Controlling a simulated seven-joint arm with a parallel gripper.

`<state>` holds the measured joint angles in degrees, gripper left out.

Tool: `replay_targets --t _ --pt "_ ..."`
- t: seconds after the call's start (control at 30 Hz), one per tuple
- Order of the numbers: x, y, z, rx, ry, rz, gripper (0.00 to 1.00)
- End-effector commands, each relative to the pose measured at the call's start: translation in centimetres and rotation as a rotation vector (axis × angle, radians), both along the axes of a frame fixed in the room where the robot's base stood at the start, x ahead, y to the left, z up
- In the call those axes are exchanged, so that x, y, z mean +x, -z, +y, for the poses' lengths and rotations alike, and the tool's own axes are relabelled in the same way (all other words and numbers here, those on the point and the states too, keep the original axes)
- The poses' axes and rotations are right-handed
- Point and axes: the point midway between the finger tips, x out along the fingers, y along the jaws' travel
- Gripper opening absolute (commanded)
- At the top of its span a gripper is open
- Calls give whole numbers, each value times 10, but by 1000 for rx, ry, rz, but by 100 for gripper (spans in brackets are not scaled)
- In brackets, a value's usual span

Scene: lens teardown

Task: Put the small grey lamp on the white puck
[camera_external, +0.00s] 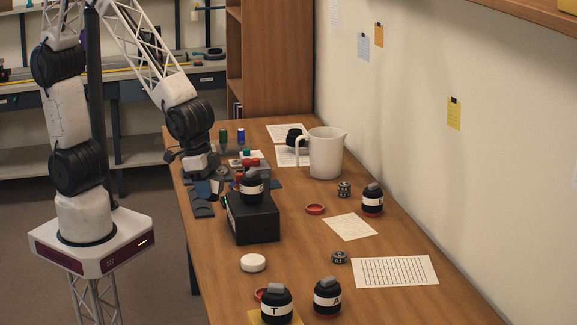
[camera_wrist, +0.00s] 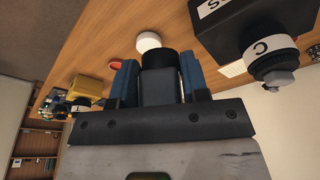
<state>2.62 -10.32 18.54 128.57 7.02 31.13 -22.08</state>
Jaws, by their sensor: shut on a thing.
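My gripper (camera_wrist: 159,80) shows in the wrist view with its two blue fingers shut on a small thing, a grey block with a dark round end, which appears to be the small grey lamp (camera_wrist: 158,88). In the external view my gripper (camera_external: 203,186) is low over the left edge of the table, behind and left of the black box, and the held thing cannot be made out. The white puck (camera_external: 253,263) lies flat on the table in front of the black box with nothing on it. It also shows beyond the fingertips in the wrist view (camera_wrist: 149,41).
The black box (camera_external: 253,222) carries a banded black jar (camera_external: 252,190) and stands between my gripper and the puck. Jars T (camera_external: 276,304) and A (camera_external: 327,298) stand in front of the puck. A white pitcher (camera_external: 326,155) stands farther back.

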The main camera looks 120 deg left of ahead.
Motion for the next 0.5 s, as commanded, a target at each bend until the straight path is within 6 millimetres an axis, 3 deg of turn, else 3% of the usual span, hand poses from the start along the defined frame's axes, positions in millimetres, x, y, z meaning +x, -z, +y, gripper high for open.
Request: replay_targets --t 0.5 --pt "-30 -2 -5 13 211 -100 12"
